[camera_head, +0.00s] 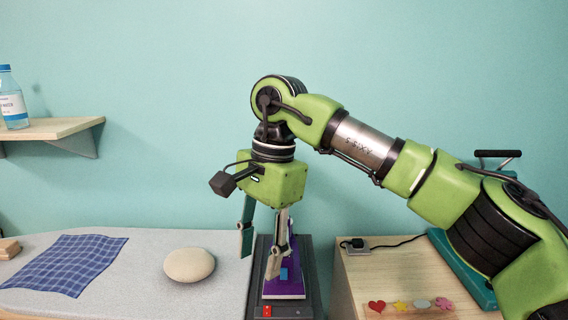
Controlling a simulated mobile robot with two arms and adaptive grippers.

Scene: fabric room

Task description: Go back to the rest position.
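My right arm reaches in from the right. Its gripper (260,254) points straight down, with its two fingers spread and nothing visible between them. It is in front of a purple object (287,288) on a dark stand (312,300), and its right finger partly hides that object. Whether the finger touches the purple object cannot be told. My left arm and gripper are not in view.
A grey padded board (130,300) holds a blue checked cloth (68,264) and a beige rounded pad (189,265). A shelf (50,128) with a bottle (12,100) is at left. A wooden table (375,275) with small colored shapes and a teal case (468,272) stands right.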

